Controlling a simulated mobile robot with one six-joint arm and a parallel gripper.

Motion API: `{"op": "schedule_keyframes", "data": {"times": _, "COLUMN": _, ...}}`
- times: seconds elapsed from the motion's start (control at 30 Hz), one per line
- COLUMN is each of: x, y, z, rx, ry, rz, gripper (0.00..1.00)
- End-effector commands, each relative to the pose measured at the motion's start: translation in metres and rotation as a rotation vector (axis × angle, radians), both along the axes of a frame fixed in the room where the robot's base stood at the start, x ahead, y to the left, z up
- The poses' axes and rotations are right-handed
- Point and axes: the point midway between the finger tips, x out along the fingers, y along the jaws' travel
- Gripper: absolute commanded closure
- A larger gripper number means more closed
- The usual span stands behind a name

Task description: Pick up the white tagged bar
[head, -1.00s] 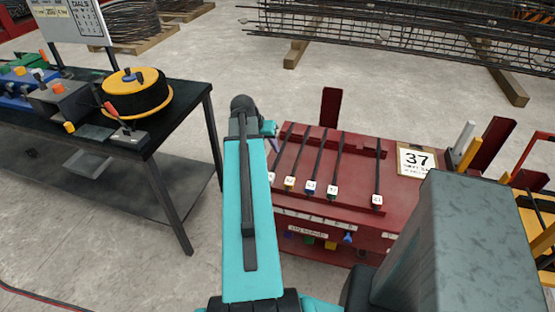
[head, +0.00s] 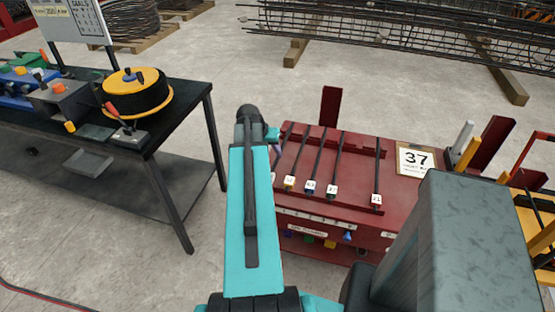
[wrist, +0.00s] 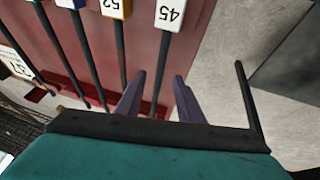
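The white tagged bar, marked 45, is a thin dark rod; its white tag (wrist: 170,14) is at the top of the wrist view. My gripper (wrist: 157,75) is open, with a purple finger on each side of the bar's line in the wrist view. I cannot tell how high the fingers are above the bar. No contact is visible.
Parallel bars with yellow (head: 289,183), blue (head: 310,187) and other tags lie to the right on the red rack (head: 360,165). A black workbench (head: 190,105) is at left, with open floor between.

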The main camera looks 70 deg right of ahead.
Motion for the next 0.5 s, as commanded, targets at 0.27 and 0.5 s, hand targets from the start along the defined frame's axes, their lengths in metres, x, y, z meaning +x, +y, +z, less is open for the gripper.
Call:
{"op": "schedule_keyframes", "data": {"times": 0.27, "x": -0.003, "y": -0.012, "z": -0.017, "rx": 0.001, "ry": 0.001, "rz": -0.001, "gripper": 0.66}}
{"op": "schedule_keyframes", "data": {"times": 0.5, "x": -0.006, "y": -0.02, "z": -0.036, "rx": 0.0, "ry": 0.0, "rz": 0.0, "gripper": 0.66}}
